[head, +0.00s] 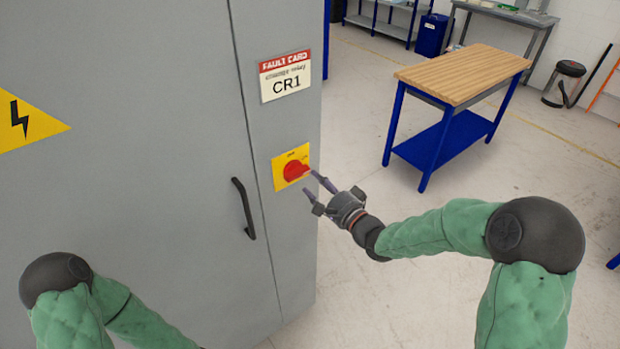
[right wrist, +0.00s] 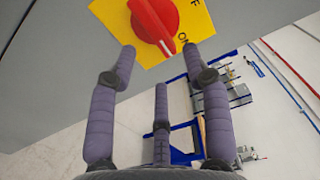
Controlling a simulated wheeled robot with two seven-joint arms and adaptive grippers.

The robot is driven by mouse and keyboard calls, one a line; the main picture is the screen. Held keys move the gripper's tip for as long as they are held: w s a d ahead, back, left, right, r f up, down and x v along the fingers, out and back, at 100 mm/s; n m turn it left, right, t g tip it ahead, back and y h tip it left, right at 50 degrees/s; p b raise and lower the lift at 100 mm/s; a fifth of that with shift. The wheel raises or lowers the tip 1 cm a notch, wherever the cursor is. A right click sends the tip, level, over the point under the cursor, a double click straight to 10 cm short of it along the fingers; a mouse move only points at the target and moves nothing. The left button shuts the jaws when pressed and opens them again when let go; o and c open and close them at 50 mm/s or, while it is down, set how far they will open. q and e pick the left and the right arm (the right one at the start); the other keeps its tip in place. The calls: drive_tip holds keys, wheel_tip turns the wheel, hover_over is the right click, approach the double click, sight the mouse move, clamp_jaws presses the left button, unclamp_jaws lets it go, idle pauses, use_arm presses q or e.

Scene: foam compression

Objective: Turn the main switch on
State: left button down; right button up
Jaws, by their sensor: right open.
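The main switch is a red rotary knob (head: 293,170) on a yellow plate (head: 280,160), mounted on the grey cabinet (head: 150,110). In the right wrist view the red knob (right wrist: 155,22) is close ahead, its white mark near the "ON" lettering, with part of another label at the upper right. My right gripper (head: 313,184) is open just in front of the plate. Its purple fingers (right wrist: 155,60) are spread to either side of the knob's lower part in the right wrist view; contact cannot be told. My left arm (head: 100,300) shows at the lower left, but its gripper is out of view.
A black door handle (head: 243,208) sticks out left of the switch. A fault card (head: 285,76) reading CR1 is above it. A wood-topped blue bench (head: 460,75) stands at the right on open floor. A black bin (head: 565,82) is at the back right.

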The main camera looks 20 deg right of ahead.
drive_tip(key=v, duration=0.7)
drive_tip(key=shift+s, duration=0.25)
drive_tip(key=s+a+f+n+g+h+b, duration=0.15)
drive_tip(key=f+g, duration=0.25)
drive_tip(key=f, duration=0.8)
drive_tip(key=s+a+f+n+g+h+p, duration=0.1)
drive_tip(key=a+f+n+g, duration=0.25)
drive_tip(key=f, duration=0.85)
drive_tip(key=s+a+f+n+g, duration=0.3)
drive_tip(key=s+a+f+g, duration=0.1)
drive_tip(key=s+f, duration=0.4)
drive_tip(key=s+a+f+n+g+b, duration=0.1)
drive_tip(key=s+a+f+n+g, duration=0.2)
drive_tip(key=s+f, duration=0.6)
drive_tip(key=shift+s+a+f+n+g, duration=0.2)
drive_tip(key=shift+s+a+n+g, duration=0.3)
drive_tip(key=shift+g, duration=0.55)
drive_tip(key=shift+a, duration=0.15)
